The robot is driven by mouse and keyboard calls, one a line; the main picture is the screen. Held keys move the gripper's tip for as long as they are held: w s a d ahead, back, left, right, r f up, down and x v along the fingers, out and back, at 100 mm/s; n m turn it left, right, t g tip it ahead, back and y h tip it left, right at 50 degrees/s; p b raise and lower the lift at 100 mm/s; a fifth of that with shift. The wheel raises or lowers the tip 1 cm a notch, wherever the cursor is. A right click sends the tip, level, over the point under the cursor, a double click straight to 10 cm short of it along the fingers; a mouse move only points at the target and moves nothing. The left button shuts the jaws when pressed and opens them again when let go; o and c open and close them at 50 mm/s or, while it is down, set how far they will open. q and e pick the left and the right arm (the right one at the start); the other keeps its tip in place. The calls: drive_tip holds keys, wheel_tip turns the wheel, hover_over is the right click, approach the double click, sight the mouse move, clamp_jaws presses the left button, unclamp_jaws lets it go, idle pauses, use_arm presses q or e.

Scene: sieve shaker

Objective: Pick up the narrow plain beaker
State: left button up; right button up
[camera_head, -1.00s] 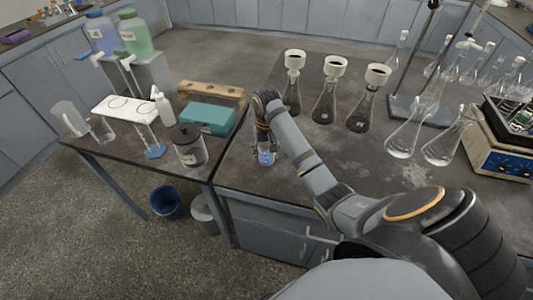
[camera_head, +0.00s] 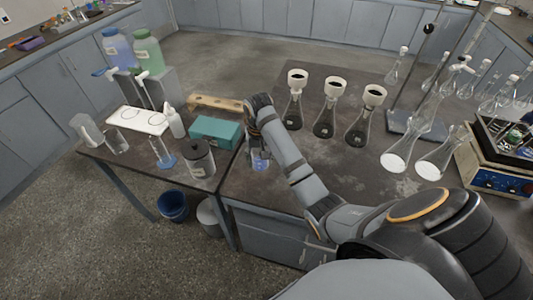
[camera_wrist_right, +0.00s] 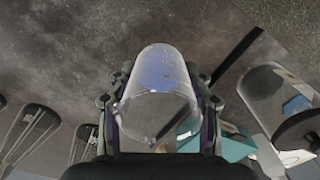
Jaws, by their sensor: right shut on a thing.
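A narrow clear glass beaker (camera_head: 260,161) is at the left edge of the right-hand table in the head view, with a bluish patch low on it. My right gripper (camera_head: 257,141) comes down over it and is shut on it. In the right wrist view the beaker (camera_wrist_right: 160,88) lies between the two fingers of the right gripper (camera_wrist_right: 160,115), one on each side. My left gripper is not in view.
Several flasks with white funnels (camera_head: 328,110) stand to the right on the dark table (camera_head: 320,190). A lidded jar (camera_head: 199,159), a teal box (camera_head: 215,132) and a wash bottle (camera_head: 175,122) stand on the left table. Buckets (camera_head: 172,206) stand below.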

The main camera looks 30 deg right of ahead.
drive_tip(key=a+r+p, duration=0.4)
drive_tip(key=a+r, duration=0.1)
drive_tip(key=a, duration=0.4)
drive_tip(key=shift+s+a, duration=0.4)
idle(0.5)
